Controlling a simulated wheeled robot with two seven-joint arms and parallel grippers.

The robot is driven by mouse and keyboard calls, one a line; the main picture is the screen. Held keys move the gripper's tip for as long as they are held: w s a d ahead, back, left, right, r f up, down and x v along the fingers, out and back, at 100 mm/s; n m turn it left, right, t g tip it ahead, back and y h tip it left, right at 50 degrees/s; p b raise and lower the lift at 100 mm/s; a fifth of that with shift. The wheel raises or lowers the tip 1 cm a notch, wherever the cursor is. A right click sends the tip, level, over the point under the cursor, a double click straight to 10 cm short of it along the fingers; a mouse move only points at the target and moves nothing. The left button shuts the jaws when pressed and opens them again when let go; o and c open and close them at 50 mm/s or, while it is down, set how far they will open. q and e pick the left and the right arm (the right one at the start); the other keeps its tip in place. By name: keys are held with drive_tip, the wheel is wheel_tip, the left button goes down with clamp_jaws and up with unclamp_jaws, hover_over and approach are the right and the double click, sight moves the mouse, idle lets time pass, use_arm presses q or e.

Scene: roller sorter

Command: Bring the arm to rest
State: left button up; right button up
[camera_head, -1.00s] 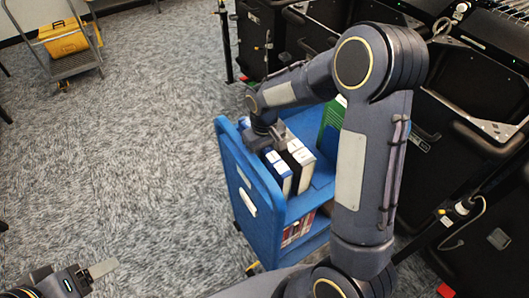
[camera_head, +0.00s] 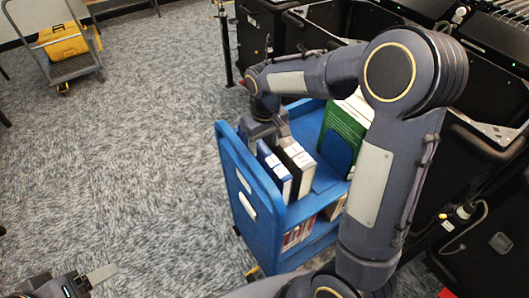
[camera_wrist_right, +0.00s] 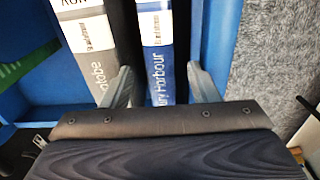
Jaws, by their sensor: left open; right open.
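My right gripper (camera_head: 268,140) is open just above the upright books on a blue cart. In the right wrist view its two fingers (camera_wrist_right: 163,80) stand apart, one on each side of a blue-spined book (camera_wrist_right: 163,50); I cannot tell whether they touch it. That book also shows in the head view (camera_head: 276,172). A black book with a pale spine (camera_head: 299,168) stands beside it; its grey spine (camera_wrist_right: 88,38) is left of the blue one in the wrist view. My left gripper (camera_head: 88,278) is open and empty over the carpet at the lower left, partly cut off.
The blue cart (camera_head: 262,215) has a lower shelf with more books (camera_head: 298,235). A green book (camera_head: 345,127) stands at its far right. Black sorter bins (camera_head: 285,35) line the right and back. A trolley with a yellow case (camera_head: 63,42) stands far left. The carpet between is clear.

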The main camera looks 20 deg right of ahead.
drive_tip(key=shift+r, duration=0.75)
drive_tip(key=shift+s+r, duration=0.1)
drive_tip(key=shift+r, duration=0.05)
drive_tip(key=shift+m+t+y, duration=0.5)
drive_tip(key=shift+t+y, duration=0.2)
drive_tip(key=shift+y, duration=0.1)
drive_tip(key=s+r, duration=0.1)
drive_tip(key=s, duration=0.1)
drive_tip(key=s+r, duration=0.1)
drive_tip(key=s+d+r, duration=0.1)
drive_tip(key=s+r, duration=0.1)
drive_tip(key=shift+s, duration=0.3)
drive_tip(key=s+a+r+m+t+y, duration=0.1)
drive_tip(key=s+t, duration=0.1)
drive_tip(key=s, duration=0.6)
drive_tip(key=s+a+m+t+y, duration=0.1)
drive_tip(key=s+t, duration=0.1)
drive_tip(key=s, duration=0.6)
drive_tip(key=shift+s+a+r, duration=0.3)
drive_tip(key=shift+a+r, duration=0.05)
